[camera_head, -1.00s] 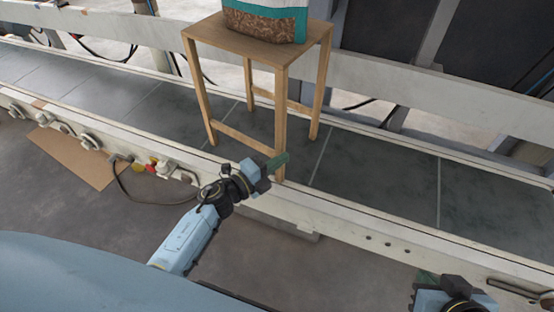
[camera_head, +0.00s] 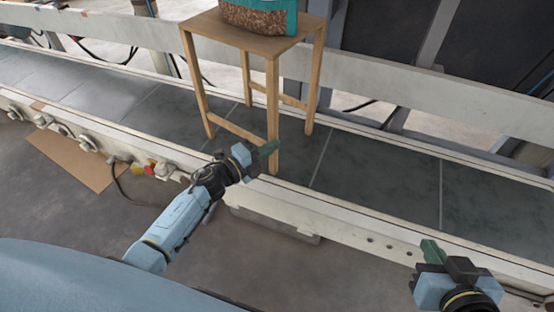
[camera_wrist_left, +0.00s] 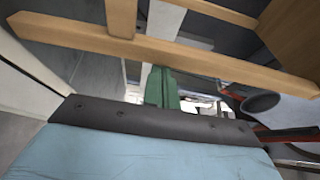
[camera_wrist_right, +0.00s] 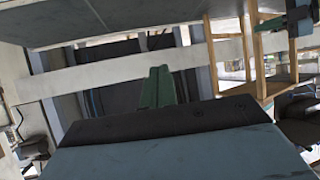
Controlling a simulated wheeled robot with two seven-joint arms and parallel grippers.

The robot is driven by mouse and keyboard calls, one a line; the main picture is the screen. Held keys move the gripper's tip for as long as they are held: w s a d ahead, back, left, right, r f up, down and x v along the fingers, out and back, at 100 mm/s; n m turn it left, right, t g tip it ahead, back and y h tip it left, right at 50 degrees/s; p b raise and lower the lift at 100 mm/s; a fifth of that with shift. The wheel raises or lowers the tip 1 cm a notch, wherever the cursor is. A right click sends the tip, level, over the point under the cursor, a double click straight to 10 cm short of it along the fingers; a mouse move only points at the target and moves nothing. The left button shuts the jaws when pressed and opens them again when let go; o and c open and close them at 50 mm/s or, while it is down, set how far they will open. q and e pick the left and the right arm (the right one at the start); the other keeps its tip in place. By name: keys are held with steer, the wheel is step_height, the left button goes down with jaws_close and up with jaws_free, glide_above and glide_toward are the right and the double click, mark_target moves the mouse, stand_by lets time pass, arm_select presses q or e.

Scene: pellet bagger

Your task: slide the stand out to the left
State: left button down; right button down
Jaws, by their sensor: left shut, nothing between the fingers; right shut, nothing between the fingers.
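The stand (camera_head: 215,38) is a light wooden four-legged table standing upright on the dark conveyor belt. A teal and white bag of brown pellets (camera_head: 258,17) rests on its top, cut off by the frame edge. My left gripper (camera_head: 268,149) is shut and empty. Its green fingertips overlap the stand's nearest leg; I cannot tell whether they touch. In the left wrist view, the stand's wooden bars (camera_wrist_left: 170,53) cross ahead of the green fingers (camera_wrist_left: 162,90). My right gripper (camera_head: 431,251) is shut and empty at lower right, away from the stand, over the near conveyor edge.
The conveyor belt (camera_head: 385,180) runs across the view and is clear on both sides of the stand. A pale rail (camera_head: 440,102) runs behind it. The near frame edge (camera_head: 340,215) carries knobs and a red and yellow button (camera_head: 158,168). A brown sheet (camera_head: 72,158) lies on the floor.

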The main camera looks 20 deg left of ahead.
arm_select(q)
steer(key=shift+w+a+r, duration=0.1)
steer(key=shift+a, duration=0.1)
